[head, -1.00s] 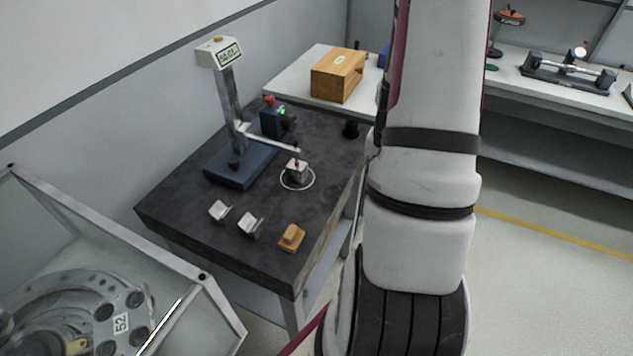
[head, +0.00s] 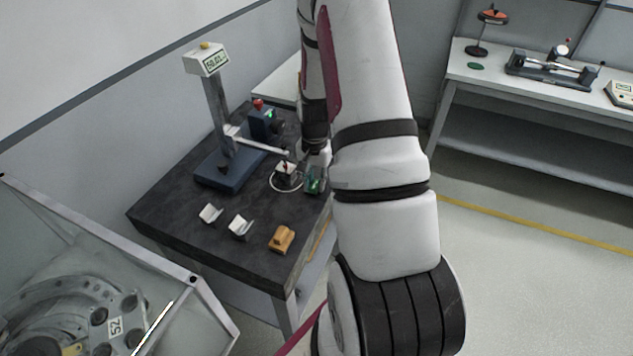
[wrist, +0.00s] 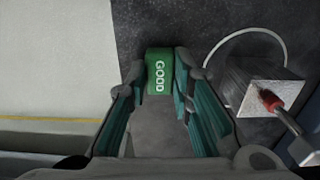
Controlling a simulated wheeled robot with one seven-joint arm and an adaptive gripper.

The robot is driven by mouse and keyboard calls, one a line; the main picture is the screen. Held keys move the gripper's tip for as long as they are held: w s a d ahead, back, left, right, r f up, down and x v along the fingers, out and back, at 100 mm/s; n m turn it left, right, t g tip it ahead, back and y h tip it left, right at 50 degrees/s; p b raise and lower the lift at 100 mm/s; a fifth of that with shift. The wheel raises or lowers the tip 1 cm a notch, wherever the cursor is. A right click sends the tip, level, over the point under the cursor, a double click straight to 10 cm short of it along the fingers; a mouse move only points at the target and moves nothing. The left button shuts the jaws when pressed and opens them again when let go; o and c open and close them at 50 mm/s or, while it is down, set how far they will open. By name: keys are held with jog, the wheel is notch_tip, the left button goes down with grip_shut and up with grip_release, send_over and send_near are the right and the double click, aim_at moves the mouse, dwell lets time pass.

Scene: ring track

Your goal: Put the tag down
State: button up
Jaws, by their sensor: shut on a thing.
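The tag is near the edge of the dark stone table (head: 165,205), left of which the wrist view shows pale floor. I cannot tell whether the tag touches the tabletop. In the head view my gripper (head: 314,182) is at the table's right edge, just right of the white ring and the metal block (head: 287,172) under the gauge probe. My arm hides part of that area.
A gauge stand (head: 220,115) with a display rises from a blue base. Two pale V-blocks (head: 240,227) and a wooden block (head: 282,239) sit along the front. In the wrist view the red-tipped probe (wrist: 270,100) and metal block (wrist: 262,88) are close on the right.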

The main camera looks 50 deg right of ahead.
jog(key=shift+f, duration=0.3)
jog(key=shift+f, duration=0.1)
jog(key=o, duration=0.9)
jog(key=shift+o, duration=0.2)
